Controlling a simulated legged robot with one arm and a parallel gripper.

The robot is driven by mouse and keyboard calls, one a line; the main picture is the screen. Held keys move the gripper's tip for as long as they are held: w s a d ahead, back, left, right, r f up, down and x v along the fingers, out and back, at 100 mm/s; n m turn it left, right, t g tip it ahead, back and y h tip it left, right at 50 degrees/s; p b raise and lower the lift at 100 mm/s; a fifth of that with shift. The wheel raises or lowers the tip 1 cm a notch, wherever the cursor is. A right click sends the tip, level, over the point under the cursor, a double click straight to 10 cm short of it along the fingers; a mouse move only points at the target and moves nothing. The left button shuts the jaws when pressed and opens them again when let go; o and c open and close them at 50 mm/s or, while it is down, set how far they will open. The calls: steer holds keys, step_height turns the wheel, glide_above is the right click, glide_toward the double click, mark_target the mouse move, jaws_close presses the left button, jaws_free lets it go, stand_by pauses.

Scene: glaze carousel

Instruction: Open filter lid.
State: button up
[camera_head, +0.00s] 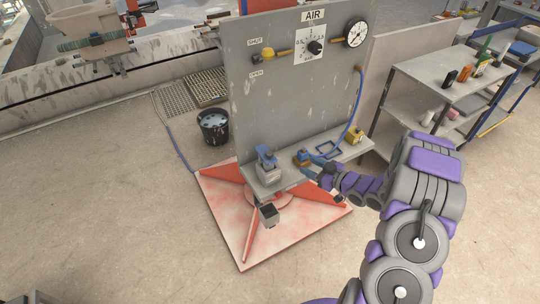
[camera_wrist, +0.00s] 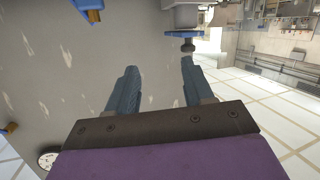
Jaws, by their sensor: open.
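A grey filter housing (camera_head: 268,173) with a blue top that looks like its lid (camera_head: 265,154) stands on the left part of the grey panel's shelf. In the wrist view, a blue plate (camera_wrist: 182,34) with a dark round knob (camera_wrist: 187,46) shows at the top, probably the same lid. My gripper (camera_head: 311,167) is at the shelf, to the right of the housing. In the wrist view its two blue-grey fingers (camera_wrist: 158,68) are spread with nothing between them. The knob appears just beyond the right finger's tip; I cannot tell whether they touch.
A yellow block (camera_head: 354,134) and a blue hose (camera_head: 356,100) are further right. The upright grey panel (camera_head: 290,100) stands behind the shelf. A red-and-white base (camera_head: 228,215) lies below. A black bucket (camera_head: 213,126) stands left.

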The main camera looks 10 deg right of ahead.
steer(key=s+a+t+y, duration=0.1)
steer(key=s+a+y, duration=0.1)
steer(key=s+y, duration=0.1)
steer(key=b, duration=0.3)
glide_toward(270, 152)
steer(key=x, duration=1)
steer(key=shift+a+f, duration=0.1)
steer(key=shift+f, duration=0.05)
jaws_close()
stand_by(0.4)
